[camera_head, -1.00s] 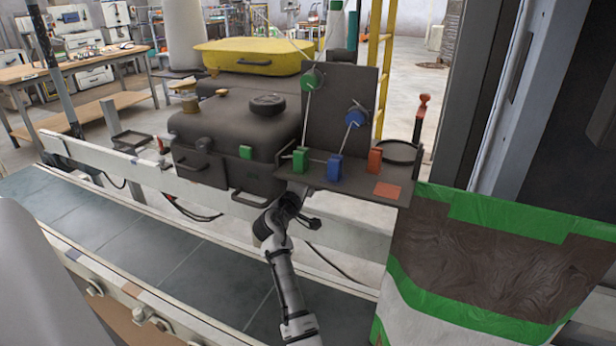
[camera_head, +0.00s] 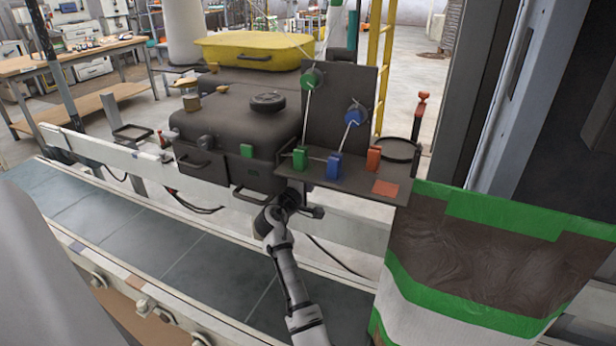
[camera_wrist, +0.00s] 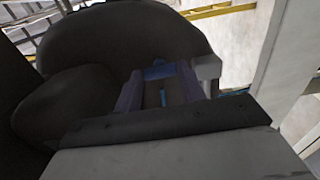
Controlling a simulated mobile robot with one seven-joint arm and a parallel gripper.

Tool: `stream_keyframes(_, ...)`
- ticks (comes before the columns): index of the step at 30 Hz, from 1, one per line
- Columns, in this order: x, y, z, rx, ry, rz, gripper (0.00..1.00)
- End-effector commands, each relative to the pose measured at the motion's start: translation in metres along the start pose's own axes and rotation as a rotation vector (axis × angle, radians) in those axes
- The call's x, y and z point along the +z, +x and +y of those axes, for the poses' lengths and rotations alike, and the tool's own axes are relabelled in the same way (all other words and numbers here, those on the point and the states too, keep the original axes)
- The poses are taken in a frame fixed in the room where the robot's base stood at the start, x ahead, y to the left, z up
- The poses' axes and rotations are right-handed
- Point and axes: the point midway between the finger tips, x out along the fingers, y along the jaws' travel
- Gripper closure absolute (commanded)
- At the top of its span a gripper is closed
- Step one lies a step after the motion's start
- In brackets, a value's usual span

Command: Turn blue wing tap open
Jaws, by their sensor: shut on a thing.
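A blue piece (camera_wrist: 160,72), which looks like the blue wing tap, shows in the wrist view against a large dark rounded body. My gripper (camera_wrist: 164,92) is shut on it, with a finger at each side. In the head view my wrist reaches under the front edge of the dark shelf (camera_head: 350,182), beside the dark hopper. The fingertips and the tap are hidden there. A blue block (camera_head: 334,167) stands on the shelf, with a rod up to a blue disc (camera_head: 354,115) on the upright panel.
A green block (camera_head: 300,159) and an orange-red block (camera_head: 374,158) stand on the same shelf. The dark hopper (camera_head: 225,125) is on the left. A green-banded bag (camera_head: 470,270) is close on the right. A conveyor belt (camera_head: 150,245) runs below my arm.

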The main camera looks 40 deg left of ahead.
Motion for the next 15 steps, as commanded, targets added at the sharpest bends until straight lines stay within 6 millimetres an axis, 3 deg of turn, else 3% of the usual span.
stream_keyframes(2, -0.0008, -0.0006, -0.0009, -0.001, -0.003, 0.001, 0.83)
stream_keyframes(3, -0.0008, -0.0006, -0.0009, -0.001, -0.003, 0.001, 0.59)
stream_keyframes(8, -0.0006, -0.0004, -0.0006, 0.0, -0.002, 0.001, 0.38)
stream_keyframes(15, -0.0003, -0.0003, -0.0002, 0.0, 0.0, 0.0, 0.38)
